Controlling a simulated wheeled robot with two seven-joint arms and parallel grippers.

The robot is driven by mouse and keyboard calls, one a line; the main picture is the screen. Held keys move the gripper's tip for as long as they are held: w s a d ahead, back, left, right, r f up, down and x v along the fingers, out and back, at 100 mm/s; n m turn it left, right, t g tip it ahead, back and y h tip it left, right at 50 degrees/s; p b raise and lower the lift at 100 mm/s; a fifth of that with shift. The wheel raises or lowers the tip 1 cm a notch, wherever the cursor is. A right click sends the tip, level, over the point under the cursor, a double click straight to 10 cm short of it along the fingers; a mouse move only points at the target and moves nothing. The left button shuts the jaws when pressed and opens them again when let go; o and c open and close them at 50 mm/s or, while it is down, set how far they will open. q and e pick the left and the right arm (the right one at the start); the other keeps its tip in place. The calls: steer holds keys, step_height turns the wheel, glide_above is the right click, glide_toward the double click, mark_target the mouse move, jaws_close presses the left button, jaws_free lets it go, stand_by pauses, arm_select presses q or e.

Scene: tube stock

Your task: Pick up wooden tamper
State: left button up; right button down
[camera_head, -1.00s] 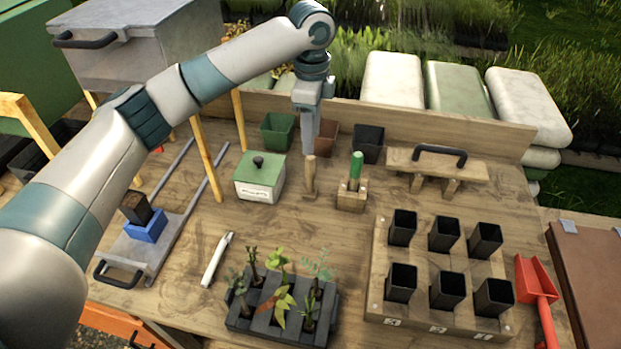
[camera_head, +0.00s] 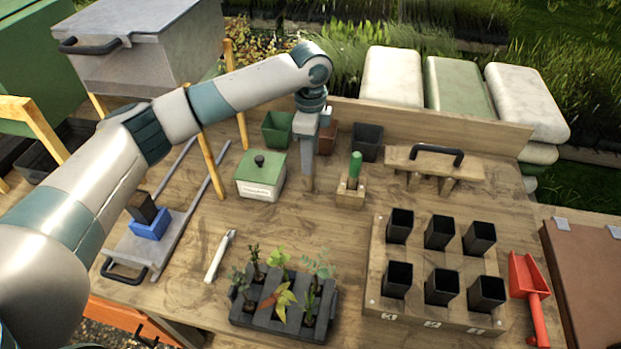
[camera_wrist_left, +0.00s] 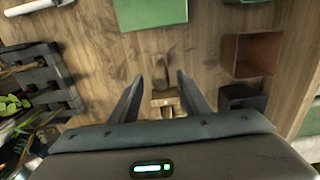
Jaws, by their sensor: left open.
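The wooden tamper (camera_head: 308,185) stands on the bench, mostly hidden behind my left gripper (camera_head: 307,172) in the head view. In the left wrist view the tamper (camera_wrist_left: 160,67) shows between and just beyond the two fingertips of my left gripper (camera_wrist_left: 159,78). The left gripper is open, pointing down over the tamper, with nothing held. Whether a finger touches the tamper cannot be told. My right gripper is not in view.
A green-handled tool (camera_head: 355,167) in a wooden block stands close at right. A green-lidded box (camera_head: 261,176) stands at left. Pots, including a green one (camera_head: 277,130), are behind. A seedling tray (camera_head: 280,310) sits in front, with bare bench between.

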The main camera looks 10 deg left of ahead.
arm_select(q)
steer(key=shift+a+f+p, duration=0.1)
steer(key=shift+f+p, duration=0.6)
steer(key=shift+f, duration=1.1)
steer(key=shift+c, duration=0.4)
jaws_close()
